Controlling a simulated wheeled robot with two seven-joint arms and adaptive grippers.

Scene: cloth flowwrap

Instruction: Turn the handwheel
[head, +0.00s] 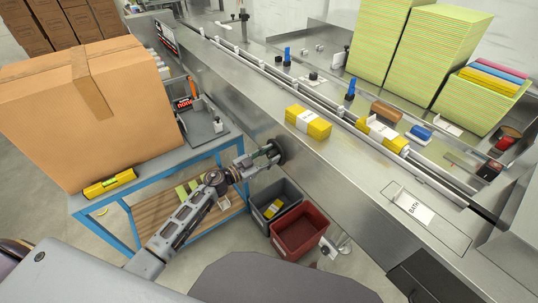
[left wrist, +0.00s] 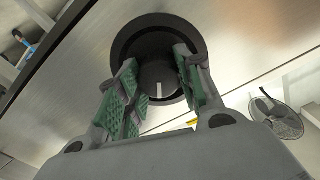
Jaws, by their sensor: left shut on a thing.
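The handwheel (head: 279,151) is a dark round knob on the front face of the steel machine, below its top edge. It also shows in the left wrist view (left wrist: 135,38) as a black disc with a hub and a short white mark. My left gripper (head: 268,155) reaches it from the left and is shut on the hub, with its green-padded fingers on either side in the left wrist view (left wrist: 158,85). The fingers hide parts of the disc. My right gripper is not in view.
A yellow wrapped pack (head: 308,122) lies on the machine's top. A grey bin (head: 262,219) and a red bin (head: 311,232) stand below the handwheel. A blue-framed table (head: 125,221) with a large cardboard box (head: 125,125) is at left.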

